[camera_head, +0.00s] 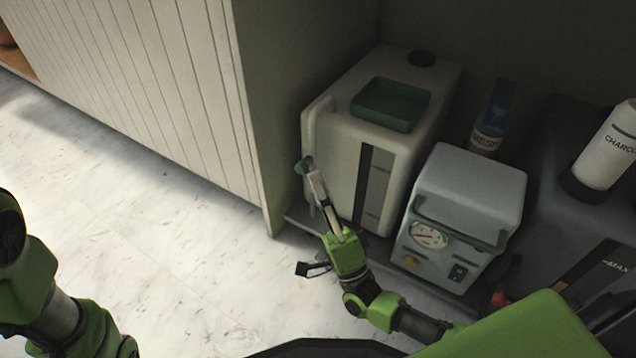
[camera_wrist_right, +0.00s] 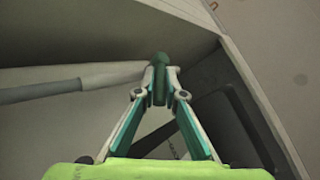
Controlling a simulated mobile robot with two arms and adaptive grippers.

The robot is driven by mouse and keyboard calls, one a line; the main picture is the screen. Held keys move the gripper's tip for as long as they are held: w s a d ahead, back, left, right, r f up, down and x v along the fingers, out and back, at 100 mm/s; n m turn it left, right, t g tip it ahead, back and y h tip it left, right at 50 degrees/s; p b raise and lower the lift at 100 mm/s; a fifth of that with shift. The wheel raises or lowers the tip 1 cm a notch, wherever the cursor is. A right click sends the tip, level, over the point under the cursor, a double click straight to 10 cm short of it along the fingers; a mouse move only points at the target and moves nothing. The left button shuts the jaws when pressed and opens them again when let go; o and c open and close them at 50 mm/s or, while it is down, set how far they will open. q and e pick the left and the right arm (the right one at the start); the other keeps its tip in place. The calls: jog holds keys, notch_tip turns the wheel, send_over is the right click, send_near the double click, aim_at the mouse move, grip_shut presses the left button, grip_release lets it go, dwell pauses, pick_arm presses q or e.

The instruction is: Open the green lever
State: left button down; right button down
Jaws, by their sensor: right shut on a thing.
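The green lever (camera_wrist_right: 161,68) is a small green piece at the end of a pale pipe in the right wrist view. In the head view the green lever (camera_head: 301,167) is a small spot at the front left edge of a white tank (camera_head: 335,150). My right gripper (camera_head: 308,170) reaches up to it from below. In the right wrist view my right gripper (camera_wrist_right: 160,84) has its fingertips closed on the green lever, and they hide part of it. Of my left arm only links show at the left edge; its gripper is out of view.
A blue bottle (camera_head: 494,118) and a white cylinder (camera_head: 608,150) are further right. A slatted cabinet panel (camera_head: 150,85) stands left. The pale floor (camera_head: 190,255) is open.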

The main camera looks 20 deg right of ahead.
jog(key=shift+f, duration=0.1)
jog(key=c, duration=2.1)
grip_release()
jog(key=v, duration=0.7)
jog(key=shift+s+f, duration=0.15)
jog(key=shift+s, duration=0.1)
jog(key=shift+d, duration=0.1)
